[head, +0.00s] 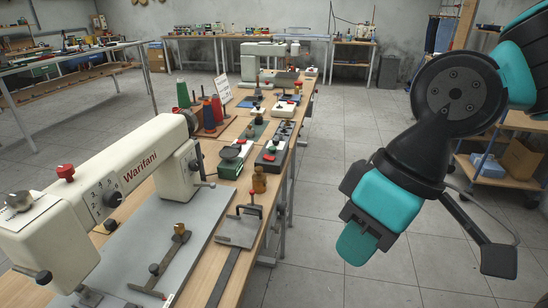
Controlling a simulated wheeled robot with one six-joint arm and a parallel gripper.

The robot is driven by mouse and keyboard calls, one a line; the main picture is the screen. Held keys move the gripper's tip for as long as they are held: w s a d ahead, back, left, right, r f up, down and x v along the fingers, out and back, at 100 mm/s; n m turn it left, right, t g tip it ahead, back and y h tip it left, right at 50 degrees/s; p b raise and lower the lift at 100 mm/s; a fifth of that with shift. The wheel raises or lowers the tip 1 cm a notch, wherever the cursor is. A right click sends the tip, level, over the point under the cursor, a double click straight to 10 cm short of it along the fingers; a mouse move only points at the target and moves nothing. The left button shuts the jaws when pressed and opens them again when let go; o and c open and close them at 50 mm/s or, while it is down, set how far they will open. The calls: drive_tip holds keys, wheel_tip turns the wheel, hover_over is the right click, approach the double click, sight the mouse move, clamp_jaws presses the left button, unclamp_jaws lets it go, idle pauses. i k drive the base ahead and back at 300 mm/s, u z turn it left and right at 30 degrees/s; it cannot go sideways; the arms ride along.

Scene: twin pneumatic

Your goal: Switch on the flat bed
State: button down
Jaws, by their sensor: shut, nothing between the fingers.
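A cream sewing machine (120,172) marked Warifani stands on a long wooden table at the left, over a flat grey bed plate (195,235). A red knob (66,172) sits on top of its body, and a dark dial (112,198) is on its front. Control boxes stand beyond it: a dark one (268,160) with a red button, and a green and white one (235,153). I cannot tell which control switches the flat bed. My gripper (358,243) is shut and empty, right of the table and apart from everything.
Thread cones (208,113) and a white sign (222,90) stand mid-table. A second cream machine (262,55) stands farther back. A shelf trolley (510,155) is at the right. The tiled floor (345,120) between table and trolley is clear.

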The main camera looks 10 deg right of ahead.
sight(267, 158)
drive_tip(key=u, duration=0.05)
drive_tip(key=k, duration=0.65)
drive_tip(key=z, duration=0.5)
drive_tip(key=i, duration=1.55)
drive_tip(key=u, duration=0.8)
